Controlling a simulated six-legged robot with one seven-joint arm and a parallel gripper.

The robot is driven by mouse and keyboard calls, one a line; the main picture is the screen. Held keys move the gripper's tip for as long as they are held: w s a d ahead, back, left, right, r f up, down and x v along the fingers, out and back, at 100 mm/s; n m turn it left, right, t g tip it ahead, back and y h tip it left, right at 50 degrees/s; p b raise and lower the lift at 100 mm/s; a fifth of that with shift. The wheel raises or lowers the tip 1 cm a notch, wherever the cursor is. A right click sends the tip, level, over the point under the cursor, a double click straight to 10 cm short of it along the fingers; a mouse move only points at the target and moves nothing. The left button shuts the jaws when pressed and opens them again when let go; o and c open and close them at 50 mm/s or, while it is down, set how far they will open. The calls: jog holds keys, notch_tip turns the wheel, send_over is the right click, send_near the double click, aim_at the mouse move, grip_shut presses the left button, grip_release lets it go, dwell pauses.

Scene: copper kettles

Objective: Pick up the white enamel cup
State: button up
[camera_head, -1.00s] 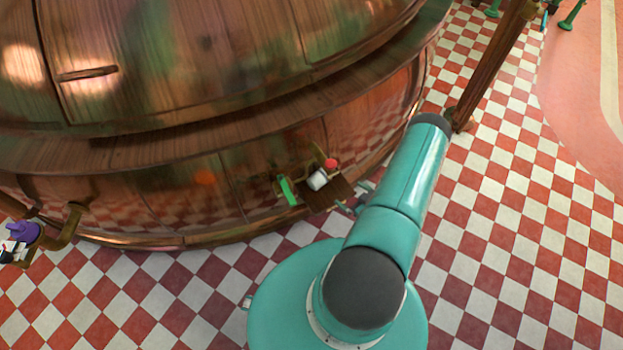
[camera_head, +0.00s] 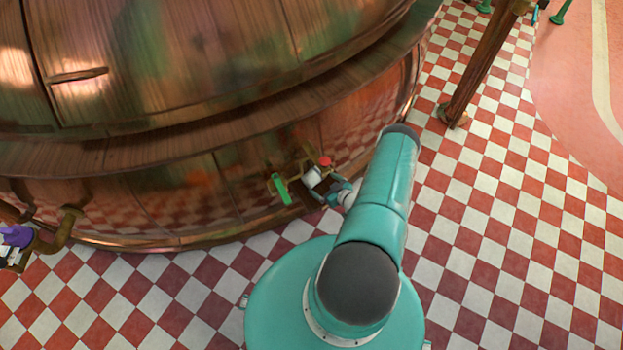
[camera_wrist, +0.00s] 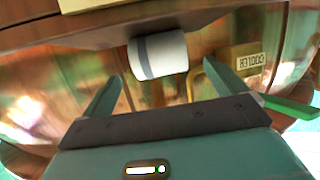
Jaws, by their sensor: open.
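The white enamel cup (camera_head: 312,176) is on a small wooden shelf at the side of the big copper kettle (camera_head: 190,195). In the wrist view the white cup (camera_wrist: 160,55), with a grey band, shows between my two fingers, against the edge of the wooden shelf (camera_wrist: 110,25); that view looks upside down. My gripper (camera_head: 328,190) is at the cup's lower right in the head view. In the wrist view my gripper (camera_wrist: 160,70) is open, one finger toward each side of the cup. I cannot tell whether the fingers touch it.
A green object (camera_head: 281,188) lies left of the cup, and a red one (camera_head: 325,161) is just behind it. A plate lettered "COOLER" (camera_wrist: 251,62) shows in the wrist view. A wooden post (camera_head: 485,65) stands at right. The checkered floor (camera_head: 500,230) there is clear.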

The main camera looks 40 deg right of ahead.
jog(key=x, duration=0.2)
jog(key=shift+w+f, duration=0.1)
jog(key=shift+w, duration=0.15)
jog(key=c, duration=1.2)
jog(key=shift+d, duration=0.1)
jog(key=shift+r, duration=0.55)
jog(key=shift+s+r, duration=0.25)
jog(key=shift+r, duration=0.35)
jog(key=shift+s+r, duration=0.2)
jog(key=shift+r, duration=0.45)
jog(key=s, duration=1.7)
jog(key=shift+d, duration=0.2)
jog(key=shift+s, duration=0.15)
